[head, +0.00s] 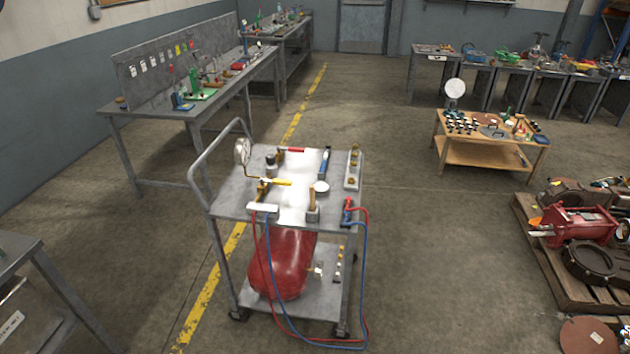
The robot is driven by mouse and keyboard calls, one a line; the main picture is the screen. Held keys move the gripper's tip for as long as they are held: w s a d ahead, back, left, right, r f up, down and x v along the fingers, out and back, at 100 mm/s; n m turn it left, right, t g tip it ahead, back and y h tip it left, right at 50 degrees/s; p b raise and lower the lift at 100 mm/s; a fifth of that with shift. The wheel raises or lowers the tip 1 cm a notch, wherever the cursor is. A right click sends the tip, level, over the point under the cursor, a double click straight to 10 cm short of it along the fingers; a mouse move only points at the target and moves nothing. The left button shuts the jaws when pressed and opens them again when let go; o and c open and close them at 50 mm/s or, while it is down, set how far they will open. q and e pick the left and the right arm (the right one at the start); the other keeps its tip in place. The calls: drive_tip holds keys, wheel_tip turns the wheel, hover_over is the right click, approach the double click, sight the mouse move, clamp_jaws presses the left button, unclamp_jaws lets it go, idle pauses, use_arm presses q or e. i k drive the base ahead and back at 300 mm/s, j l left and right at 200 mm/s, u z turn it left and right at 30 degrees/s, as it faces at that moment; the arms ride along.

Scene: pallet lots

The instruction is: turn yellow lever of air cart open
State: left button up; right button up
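The air cart (228,205) stands in the middle of the head view, a grey two-shelf trolley with a push handle on its left. The yellow lever (277,182) lies on the left part of its top shelf, on a brass valve, and points to the right in the picture. A round gauge (242,151) stands behind and left of it. A red lever (291,150) and a blue lever (324,163) are also on the top shelf. A red tank (284,264) is on the lower shelf. Neither of my grippers shows.
Red and blue hoses (365,255) hang off the cart's front right. A wooden table (488,146) with small parts stands at the right. A pallet (548,262) with a red machine is at the right edge. A workbench (125,110) is behind left. Floor around the cart is open.

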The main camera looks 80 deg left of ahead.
sight(262, 180)
drive_tip(key=u, duration=3.2)
